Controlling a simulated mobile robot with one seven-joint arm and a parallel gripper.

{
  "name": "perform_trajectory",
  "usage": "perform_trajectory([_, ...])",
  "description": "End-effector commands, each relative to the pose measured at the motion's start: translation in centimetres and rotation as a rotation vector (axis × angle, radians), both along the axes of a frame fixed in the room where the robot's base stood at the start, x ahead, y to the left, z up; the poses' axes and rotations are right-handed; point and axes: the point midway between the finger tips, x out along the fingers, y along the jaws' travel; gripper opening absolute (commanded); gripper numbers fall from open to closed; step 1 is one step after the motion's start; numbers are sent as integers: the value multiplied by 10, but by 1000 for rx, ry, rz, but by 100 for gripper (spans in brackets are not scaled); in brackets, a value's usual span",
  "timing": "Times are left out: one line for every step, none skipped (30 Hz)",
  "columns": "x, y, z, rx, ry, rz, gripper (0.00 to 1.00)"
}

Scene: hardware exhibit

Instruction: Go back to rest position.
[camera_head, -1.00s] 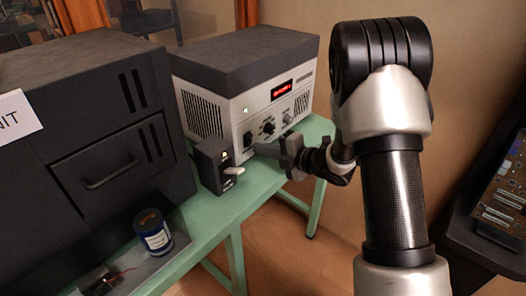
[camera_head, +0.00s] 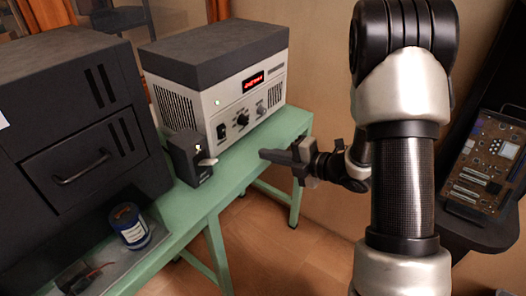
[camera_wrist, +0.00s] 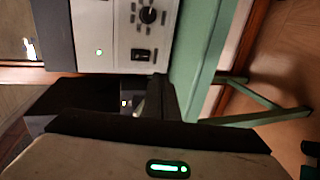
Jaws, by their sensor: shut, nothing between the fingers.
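My gripper (camera_head: 268,155) is shut and empty in the head view. It is held out to the left from my arm, over the front edge of the green table and the floor beside it, apart from everything. In the wrist view its dark fingers (camera_wrist: 160,100) show at the middle. My arm rises on the right side of the head view, with the elbow at the top.
A green table (camera_head: 225,180) carries a grey power supply (camera_head: 235,105) with a red display, a small black switch box (camera_head: 188,158) with a pale lever, a blue can (camera_head: 130,228) and a large black cabinet (camera_head: 75,150). A circuit board (camera_head: 488,165) lies on a dark surface at right.

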Motion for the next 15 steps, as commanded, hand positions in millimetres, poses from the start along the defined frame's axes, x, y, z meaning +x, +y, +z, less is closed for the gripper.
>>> perform_trajectory([0,0,0,0,0,0,0])
perform_trajectory([0,0,0,0,0,0,0])
perform_trajectory([0,0,0,0,0,0,0])
perform_trajectory([0,0,0,0,0,0,0])
perform_trajectory([0,0,0,0,0,0,0])
perform_trajectory([0,0,0,0,0,0,0])
perform_trajectory([0,0,0,0,0,0,0])
perform_trajectory([0,0,0,0,0,0,0])
perform_trajectory([0,0,0,0,0,0,0])
perform_trajectory([0,0,0,0,0,0,0])
perform_trajectory([0,0,0,0,0,-1,0])
perform_trajectory([1,-1,1,-2,1,-5,0])
perform_trajectory([3,-2,3,-4,3,-15,0])
perform_trajectory([5,-3,5,-7,7,-29,0])
perform_trajectory([10,-7,11,-15,14,-61,0])
